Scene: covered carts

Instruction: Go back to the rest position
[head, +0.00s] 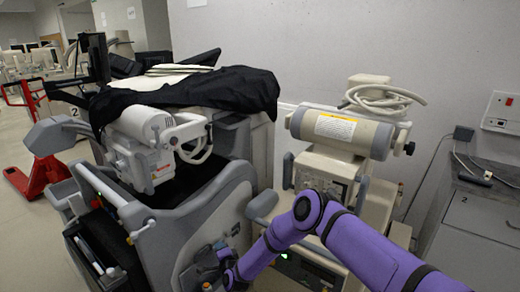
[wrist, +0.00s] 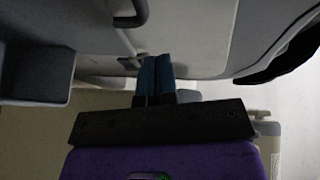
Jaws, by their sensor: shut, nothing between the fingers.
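My gripper (wrist: 155,72) is shut and empty. Its two blue fingertips lie together in the wrist view, close to a grey cart surface (wrist: 205,35). In the head view my purple arm reaches in from the lower right and bends down between two carts. My gripper end there (head: 218,256) is low beside the left cart (head: 205,215). I cannot tell whether the fingers touch the cart.
A black cloth (head: 225,90) covers the left cart's top. The right cart (head: 325,165) carries a cylindrical unit (head: 340,130) and a coiled cable (head: 385,97). A grey cabinet (head: 480,225) stands at right. A red pallet jack (head: 35,175) stands at left; open floor lies beyond.

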